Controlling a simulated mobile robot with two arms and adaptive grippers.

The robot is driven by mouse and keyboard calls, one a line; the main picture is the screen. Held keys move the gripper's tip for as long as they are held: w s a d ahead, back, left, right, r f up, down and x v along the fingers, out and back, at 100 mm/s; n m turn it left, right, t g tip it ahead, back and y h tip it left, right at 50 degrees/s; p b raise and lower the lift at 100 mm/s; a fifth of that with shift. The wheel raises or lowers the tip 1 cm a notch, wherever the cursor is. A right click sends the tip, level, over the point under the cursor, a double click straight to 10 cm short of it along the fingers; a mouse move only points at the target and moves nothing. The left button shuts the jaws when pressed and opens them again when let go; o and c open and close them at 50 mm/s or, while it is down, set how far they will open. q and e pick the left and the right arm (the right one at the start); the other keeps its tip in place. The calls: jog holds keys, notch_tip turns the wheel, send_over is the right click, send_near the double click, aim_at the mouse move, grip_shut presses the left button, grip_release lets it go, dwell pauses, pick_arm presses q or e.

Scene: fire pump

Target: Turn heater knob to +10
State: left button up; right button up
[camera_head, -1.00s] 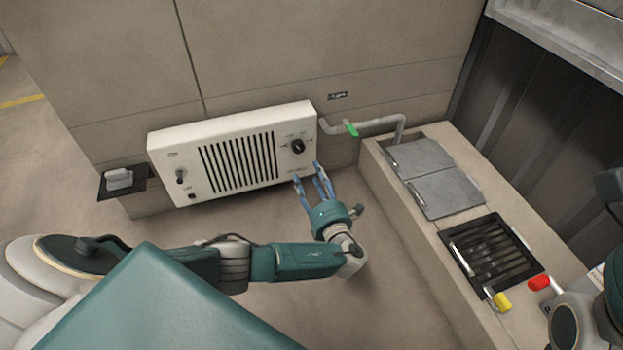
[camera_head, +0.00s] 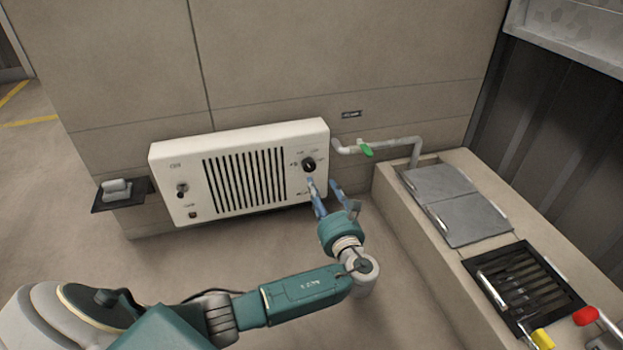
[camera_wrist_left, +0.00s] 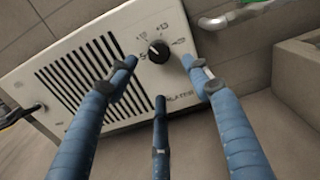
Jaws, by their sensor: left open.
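The heater (camera_head: 245,170) is a white box with a dark slatted grille on the wall. Its round black knob (camera_head: 308,164) is at the upper right of its front, with printed marks around it. In the left wrist view the knob (camera_wrist_left: 158,51) shows a white pointer line; I cannot surely read which mark it points to. My left gripper (camera_head: 322,182) is open and empty, just below the knob in the head view. In the left wrist view its blue fingers (camera_wrist_left: 160,75) spread on both sides of the knob, apparently not touching it. My right gripper is not in view.
A toggle switch (camera_head: 182,190) is at the heater's left. A grey pipe with a green handle (camera_head: 366,150) is on the wall to the right. A bench with grey lids (camera_head: 455,205), a black grate (camera_head: 520,284) and red and yellow handles stands at the right.

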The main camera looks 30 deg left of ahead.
aim_at(311, 170)
pick_arm(q)
jog(key=b+x, duration=0.5)
jog(key=x, duration=0.3)
jog(key=shift+w+a+f, duration=0.15)
jog(key=shift+w+a, duration=0.05)
jog(key=shift+a, duration=0.05)
jog(key=shift+w+a, duration=0.2)
jog(key=shift+w, duration=0.05)
jog(key=shift+c, duration=0.3)
jog(key=c, duration=1.1)
jog(key=shift+r+p, duration=0.25)
jog(key=shift+p, duration=0.25)
jog(key=shift+f+n, duration=0.1)
jog(key=shift+n, duration=0.2)
jog(key=shift+d+f, duration=0.1)
jog(key=shift+f, duration=0.05)
